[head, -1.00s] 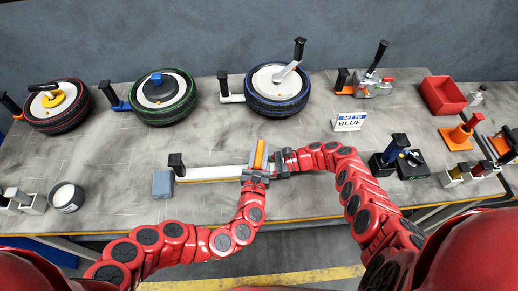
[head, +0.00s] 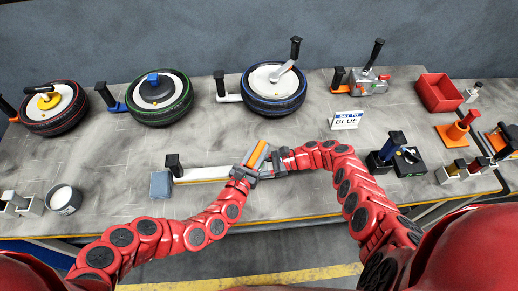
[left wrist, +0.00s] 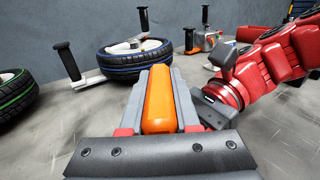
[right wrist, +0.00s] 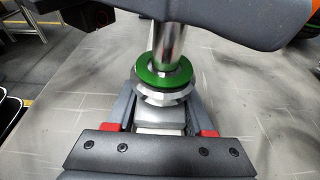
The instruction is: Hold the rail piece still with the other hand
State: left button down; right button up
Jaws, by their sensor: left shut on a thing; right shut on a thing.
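A long white rail (head: 205,174) lies on the table, with a grey block (head: 161,184) and a black upright handle (head: 173,165) at its left end. My left gripper (head: 245,171) is at the rail's right end, shut on an orange piece (head: 258,154). The left wrist view shows this orange piece (left wrist: 158,100) between the fingers. My right gripper (head: 277,162) is close beside it on the right. In the right wrist view it is shut on a pale metal block (right wrist: 160,118), below a green ring (right wrist: 165,70) around a shiny post. Where the parts join is hidden.
A blue-lettered sign (head: 346,120), a red bin (head: 439,93) and a black box (head: 402,162) are at the right. A round cup (head: 65,199) is at the left.

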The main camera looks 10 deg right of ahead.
pick_arm(q)
jog(key=c, duration=0.6)
grip_release()
jog(key=shift+c, duration=0.2)
jog(key=shift+s+a, duration=0.1)
jog(key=v, duration=1.1)
jog(key=shift+s+a, duration=0.2)
jog(key=shift+s, duration=0.2)
